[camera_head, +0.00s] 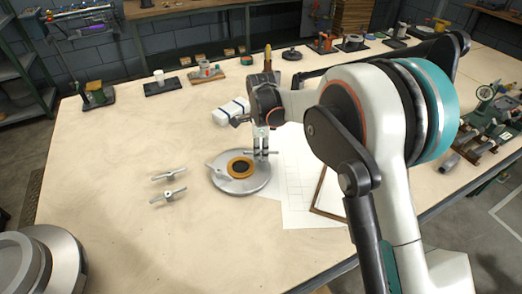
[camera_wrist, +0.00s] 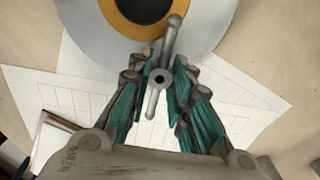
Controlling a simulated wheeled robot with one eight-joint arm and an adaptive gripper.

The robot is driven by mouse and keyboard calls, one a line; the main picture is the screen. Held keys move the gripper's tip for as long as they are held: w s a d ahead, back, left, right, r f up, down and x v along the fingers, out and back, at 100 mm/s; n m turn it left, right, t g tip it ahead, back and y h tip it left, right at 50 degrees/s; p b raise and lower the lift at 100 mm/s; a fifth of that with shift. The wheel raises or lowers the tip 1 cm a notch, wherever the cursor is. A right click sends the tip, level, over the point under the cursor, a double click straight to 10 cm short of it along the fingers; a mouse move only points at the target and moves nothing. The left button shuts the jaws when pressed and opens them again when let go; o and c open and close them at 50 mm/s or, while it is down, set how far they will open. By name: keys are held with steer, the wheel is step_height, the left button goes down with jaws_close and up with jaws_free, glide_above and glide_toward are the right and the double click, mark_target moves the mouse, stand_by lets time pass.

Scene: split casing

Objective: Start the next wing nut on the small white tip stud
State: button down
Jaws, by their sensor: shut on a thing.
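My gripper (camera_head: 261,147) points down over the right rim of the round grey casing (camera_head: 240,189). It is shut on a grey wing nut, whose wings stick out on both sides of the fingers. In the wrist view the held wing nut (camera_wrist: 160,102) sits between the teal-padded fingers, its dark central hole facing the camera. Another wing nut (camera_head: 217,171) is at the casing's left rim. Two loose wing nuts, an upper one (camera_head: 168,175) and a lower one (camera_head: 168,196), lie on the table to the left. No white stud tip can be made out; contact with the casing is unclear.
The casing's middle has an orange ring (camera_head: 230,166) around a dark centre. White drawn sheets (camera_head: 300,200) lie beside and under the casing, with a brown-edged frame at right. Small trays and tools line the table's back.

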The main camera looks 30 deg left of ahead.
steer(key=m, duration=0.2)
steer(key=shift+m, duration=0.4)
steer(key=c, duration=1.4)
jaws_free()
steer(key=shift+o, duration=0.2)
steer(key=shift+r+p, duration=1.3)
steer(key=shift+r, duration=1.25)
